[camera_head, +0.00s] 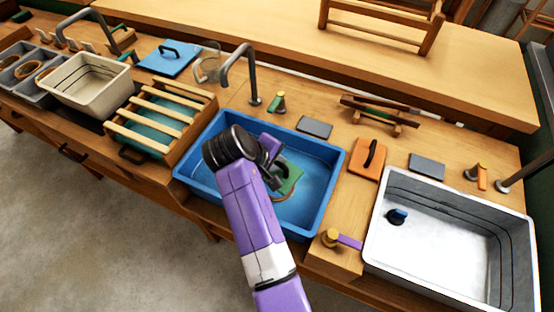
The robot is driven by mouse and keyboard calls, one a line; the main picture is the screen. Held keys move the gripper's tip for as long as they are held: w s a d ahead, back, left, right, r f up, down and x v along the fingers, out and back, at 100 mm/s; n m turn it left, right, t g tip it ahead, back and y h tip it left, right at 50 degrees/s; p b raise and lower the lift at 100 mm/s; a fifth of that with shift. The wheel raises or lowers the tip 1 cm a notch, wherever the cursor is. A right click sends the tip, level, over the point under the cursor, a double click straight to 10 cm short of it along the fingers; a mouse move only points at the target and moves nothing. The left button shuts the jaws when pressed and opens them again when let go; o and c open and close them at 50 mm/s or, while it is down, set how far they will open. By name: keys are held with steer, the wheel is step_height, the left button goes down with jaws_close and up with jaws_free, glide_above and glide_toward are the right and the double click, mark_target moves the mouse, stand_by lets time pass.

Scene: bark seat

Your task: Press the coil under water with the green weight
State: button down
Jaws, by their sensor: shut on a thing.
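The green weight (291,180) is a flat green block in the blue basin (328,200), partly hidden behind my arm. My gripper (282,168) is over the basin, shut on the weight's dark handle. The coil (284,197) shows as a tan curved edge just below the weight, in the blue water. The weight overlaps the coil in this view. Most of the coil is hidden by the weight and my arm, and I cannot tell whether the weight touches it.
An orange block with a handle (369,160) stands right of the basin. A white sink (440,235) is farther right. A slatted rack (160,118) is left of the basin. A grey tap (250,75) rises behind it. A brass valve with a purple lever (341,239) is at the front.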

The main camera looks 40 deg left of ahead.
steer(key=shift+d+f+b, duration=0.1)
steer(key=shift+f+b, duration=3.8)
steer(key=shift+f, duration=2.6)
